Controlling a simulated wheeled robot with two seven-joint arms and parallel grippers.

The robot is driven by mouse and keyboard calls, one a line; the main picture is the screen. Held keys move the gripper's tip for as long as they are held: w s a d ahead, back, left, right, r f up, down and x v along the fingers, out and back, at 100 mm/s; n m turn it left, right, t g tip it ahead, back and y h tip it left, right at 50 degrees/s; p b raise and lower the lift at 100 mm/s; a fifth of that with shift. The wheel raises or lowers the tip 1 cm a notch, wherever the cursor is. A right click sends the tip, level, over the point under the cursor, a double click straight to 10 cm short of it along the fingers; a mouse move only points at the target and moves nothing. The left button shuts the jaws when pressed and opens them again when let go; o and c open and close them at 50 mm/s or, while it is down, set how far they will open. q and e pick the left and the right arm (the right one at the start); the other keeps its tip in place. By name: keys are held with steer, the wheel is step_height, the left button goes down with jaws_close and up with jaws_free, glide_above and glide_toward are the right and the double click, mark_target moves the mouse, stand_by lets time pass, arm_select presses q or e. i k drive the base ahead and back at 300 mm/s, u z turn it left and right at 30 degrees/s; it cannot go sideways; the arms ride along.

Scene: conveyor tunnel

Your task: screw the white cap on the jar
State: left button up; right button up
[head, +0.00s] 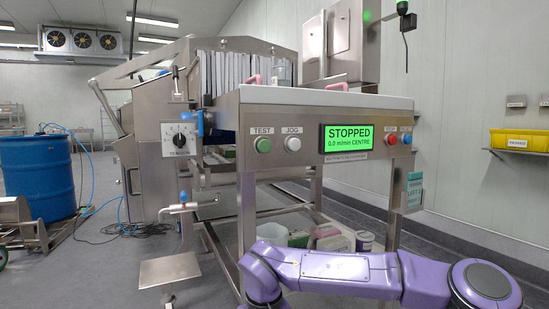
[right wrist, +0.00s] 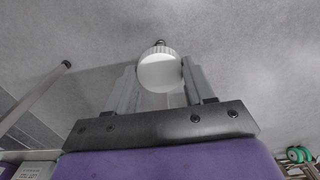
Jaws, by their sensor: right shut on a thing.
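In the right wrist view, my right gripper (right wrist: 160,82) is shut on the white cap (right wrist: 160,71). The cap is round with a ridged side, and its flat face points toward the camera. A small dark thing shows just beyond the cap; I cannot tell what it is. In the head view, a clear jar (head: 281,75) seems to stand on the machine's top, behind its front edge, with its lower part hidden. The right gripper and the cap are out of the head view. My left gripper is in neither view.
A steel conveyor machine (head: 226,150) stands ahead, its green display (head: 347,138) reading STOPPED. Pink parts (head: 254,81) show on its top. Containers (head: 332,240) sit beneath it. A blue barrel (head: 38,178) stands at left. A yellow bin (head: 519,140) is on the right wall.

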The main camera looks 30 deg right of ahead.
mark_target(281, 74)
steer(key=i, duration=0.15)
steer(key=u, duration=1.65)
steer(key=i, duration=1.3)
steer(key=z, duration=4.6)
steer(key=k, duration=0.2)
steer(key=u, duration=0.7)
